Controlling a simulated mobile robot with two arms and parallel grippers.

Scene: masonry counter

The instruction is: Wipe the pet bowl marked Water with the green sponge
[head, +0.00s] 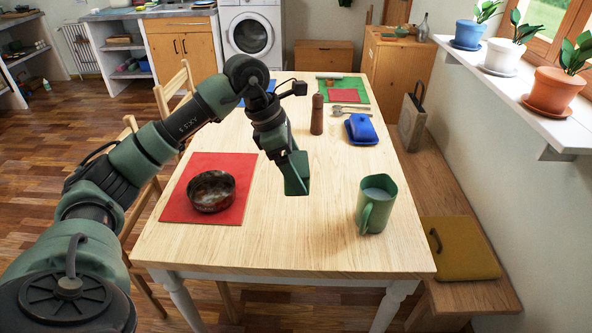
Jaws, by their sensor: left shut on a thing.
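A round dark bowl (211,191) with brown stains sits on the red mat at the left of the table; I cannot read any marking on it. My left gripper (293,172) hangs over the middle of the table, to the right of the bowl and apart from it. It is shut on a green piece, which looks like the green sponge (297,178); the jaws partly hide it. My right gripper is not in view.
A red mat (232,215) lies under the bowl. A green jug (375,205) stands at the right. A brown mill (317,114), a blue butter dish (361,129) and a green mat (352,88) are further back. The front middle of the wooden table (290,240) is clear.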

